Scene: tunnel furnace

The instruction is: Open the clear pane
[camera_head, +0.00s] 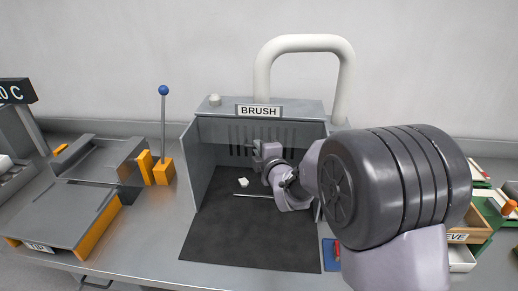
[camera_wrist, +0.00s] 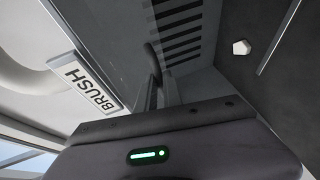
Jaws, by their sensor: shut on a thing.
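The grey hood (camera_head: 200,150) marked BRUSH stands at the middle of the bench with its front toward me. I cannot make out the edges of a clear pane across its opening in either view. My gripper (camera_head: 256,150) reaches to the upper part of the opening from the right. In the wrist view my gripper (camera_wrist: 156,82) is shut on a small dark handle-like piece (camera_wrist: 151,52) below the hood's slotted back wall. My fingers hide part of that piece, and its link to a pane cannot be seen.
A small white piece (camera_head: 243,182) and a thin rod (camera_head: 253,196) lie on the dark hood floor. An orange block with a blue-knobbed lever (camera_head: 163,90) and a grey tray unit (camera_head: 75,210) stand left. Boxes (camera_head: 462,258) stand right. My arm covers the hood's right side.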

